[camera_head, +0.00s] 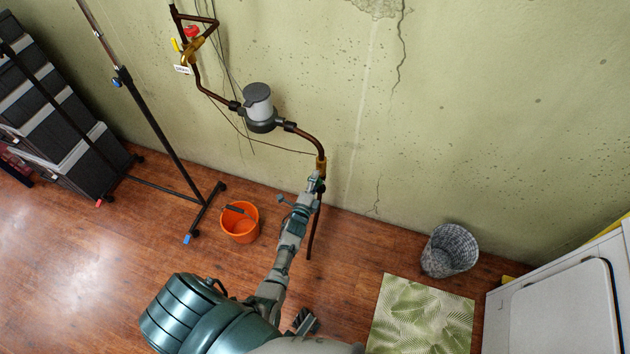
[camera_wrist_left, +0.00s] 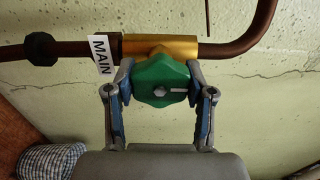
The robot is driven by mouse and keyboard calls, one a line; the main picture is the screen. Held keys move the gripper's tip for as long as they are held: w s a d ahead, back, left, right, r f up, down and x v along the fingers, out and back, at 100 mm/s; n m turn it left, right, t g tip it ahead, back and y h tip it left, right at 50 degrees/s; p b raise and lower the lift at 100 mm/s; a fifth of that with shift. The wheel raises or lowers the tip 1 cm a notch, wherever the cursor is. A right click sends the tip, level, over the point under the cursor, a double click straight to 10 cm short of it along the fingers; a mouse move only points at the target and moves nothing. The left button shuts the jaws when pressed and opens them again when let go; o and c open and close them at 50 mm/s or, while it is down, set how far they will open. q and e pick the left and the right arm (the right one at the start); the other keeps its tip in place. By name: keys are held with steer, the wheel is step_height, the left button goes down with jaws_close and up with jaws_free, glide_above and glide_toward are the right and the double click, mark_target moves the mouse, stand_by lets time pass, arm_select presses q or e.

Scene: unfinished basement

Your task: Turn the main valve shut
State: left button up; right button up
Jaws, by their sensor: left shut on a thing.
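The main valve has a green lobed knob (camera_wrist_left: 160,82) with a white mark pointing right, on a brass body (camera_wrist_left: 160,47) in a brown pipe. A white tag reading MAIN (camera_wrist_left: 102,55) hangs beside it. In the wrist view my left gripper (camera_wrist_left: 160,85) has one finger on each side of the knob and is shut on it. In the head view the brass body (camera_head: 321,163) sits low on the wall pipe, with my left gripper (camera_head: 315,182) right at it, hiding most of the knob. I cannot make out my right gripper.
A grey meter (camera_head: 259,107) and a red-handled tap (camera_head: 191,33) sit along the wall piping. An orange bucket (camera_head: 240,222), a black rack (camera_head: 160,135) and stacked boxes (camera_head: 80,150) stand left. A woven basket (camera_head: 450,250), leaf-pattern mat (camera_head: 420,318) and white appliance (camera_head: 560,310) are right.

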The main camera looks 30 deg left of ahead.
arm_select(q)
steer(key=shift+s+d+f, duration=0.1)
steer(key=shift+s+f, duration=0.05)
steer(key=shift+f, duration=0.3)
steer(key=o, duration=1.2)
steer(key=shift+r, duration=0.1)
steer(key=shift+r, duration=0.1)
steer(key=v, duration=1.1)
steer(key=shift+s+d, duration=0.2)
steer(key=shift+s, duration=0.15)
